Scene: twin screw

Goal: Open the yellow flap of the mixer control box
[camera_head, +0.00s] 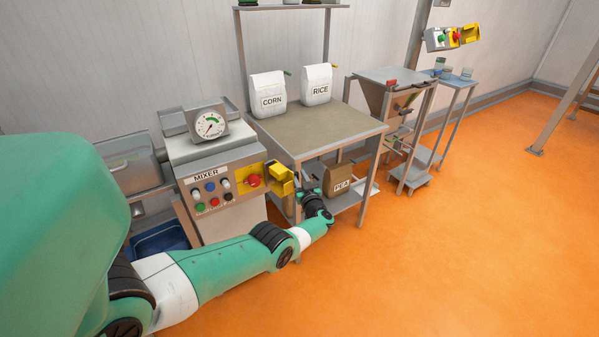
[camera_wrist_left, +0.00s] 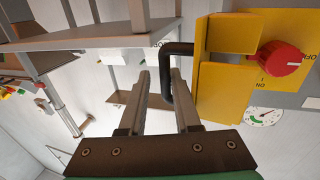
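The mixer control box (camera_head: 220,188) has several buttons and a yellow housing with a red knob (camera_head: 254,181) on its right side. The yellow flap (camera_head: 281,182) stands out from the housing, leaving the knob uncovered. In the left wrist view the yellow flap (camera_wrist_left: 222,92) has a black bent handle (camera_wrist_left: 178,48), and the red knob (camera_wrist_left: 284,58) shows beside it. My left gripper (camera_wrist_left: 161,75) is open. The handle reaches between its fingers, nearer the right finger; contact cannot be told. My right gripper is not in view.
A table (camera_head: 320,130) with the corn bag (camera_head: 268,95) and rice bag (camera_head: 316,85) stands right of the mixer. The pea bag (camera_head: 338,181) is on its lower shelf, close to my left gripper. A dial scale (camera_head: 209,125) sits above the box. The orange floor in front is clear.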

